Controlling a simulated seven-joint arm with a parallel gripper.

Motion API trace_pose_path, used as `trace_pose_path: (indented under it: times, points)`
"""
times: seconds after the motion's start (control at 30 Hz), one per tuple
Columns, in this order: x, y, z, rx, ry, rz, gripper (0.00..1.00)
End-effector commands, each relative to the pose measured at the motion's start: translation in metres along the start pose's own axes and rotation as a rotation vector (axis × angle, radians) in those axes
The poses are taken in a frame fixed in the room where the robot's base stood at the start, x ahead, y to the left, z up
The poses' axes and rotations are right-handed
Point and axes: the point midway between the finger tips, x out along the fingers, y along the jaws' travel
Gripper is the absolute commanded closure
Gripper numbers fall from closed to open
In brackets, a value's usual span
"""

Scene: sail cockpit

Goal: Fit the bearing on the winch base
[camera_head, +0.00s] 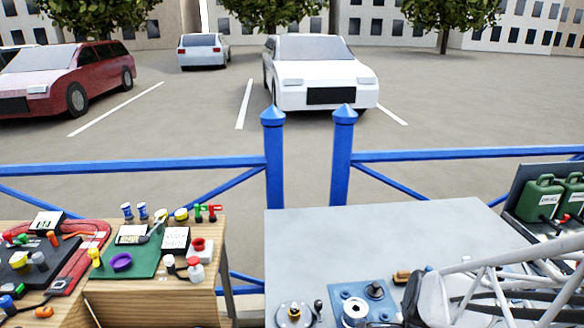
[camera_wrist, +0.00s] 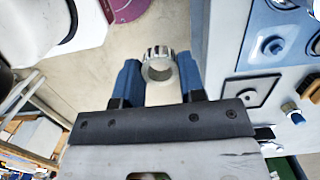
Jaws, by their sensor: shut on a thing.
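In the wrist view, my gripper (camera_wrist: 158,75) has its two blue fingers shut on a short metal ring, the bearing (camera_wrist: 158,64), with a notched or caged rim. The ring sits between the fingertips with its hole partly facing the camera. It is held clear of the surfaces behind it. In the head view, a round silver base with a yellowish centre (camera_head: 294,313) stands at the front left of the grey table; it looks like the winch base, but I cannot be sure. My gripper and the bearing cannot be made out in the head view.
A blue plate (camera_head: 365,297) with round fittings lies on the grey table (camera_head: 400,232), whose back part is clear. Green cans (camera_head: 540,198) stand at right. A wooden bench (camera_head: 160,292) at left holds a green mat (camera_head: 138,264) and small coloured parts. A blue railing (camera_head: 130,168) runs behind.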

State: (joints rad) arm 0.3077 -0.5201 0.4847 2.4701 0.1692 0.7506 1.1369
Motion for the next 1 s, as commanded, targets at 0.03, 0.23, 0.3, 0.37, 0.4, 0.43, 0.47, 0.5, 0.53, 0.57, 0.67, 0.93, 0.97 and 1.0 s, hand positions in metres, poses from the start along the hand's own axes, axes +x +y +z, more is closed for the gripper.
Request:
trace_pose_path:
  times: [0.03, 0.23, 0.3, 0.37, 0.4, 0.43, 0.47, 0.5, 0.53, 0.57, 0.67, 0.93, 0.97, 1.0]
  points:
    - [0.0, 0.0, 0.0, 0.0, 0.0, 0.0, 0.86]
    - [0.0, 0.0, 0.0, 0.0, 0.0, 0.0, 0.86]
    - [0.0, 0.0, 0.0, 0.0, 0.0, 0.0, 0.86]
    - [0.0, 0.0, 0.0, 0.0, 0.0, 0.0, 0.86]
    - [0.0, 0.0, 0.0, 0.0, 0.0, 0.0, 0.86]
    - [0.0, 0.0, 0.0, 0.0, 0.0, 0.0, 0.86]
    - [-0.001, 0.0, 0.0, 0.0, 0.0, 0.0, 0.86]
    - [-0.001, 0.0, 0.0, 0.0, 0.0, 0.0, 0.86]
    - [-0.002, 0.0, 0.0, 0.0, 0.0, 0.0, 0.86]
    - [-0.003, 0.0, 0.0, 0.0, 0.0, 0.0, 0.86]
    - [-0.005, 0.0, 0.001, 0.0, 0.0, 0.0, 0.86]
    - [-0.015, 0.0, 0.002, -0.001, 0.0, 0.0, 0.86]
    - [-0.016, 0.0, 0.002, -0.001, 0.0, 0.0, 0.86]
    - [-0.017, 0.0, 0.002, -0.001, 0.0, 0.0, 0.86]
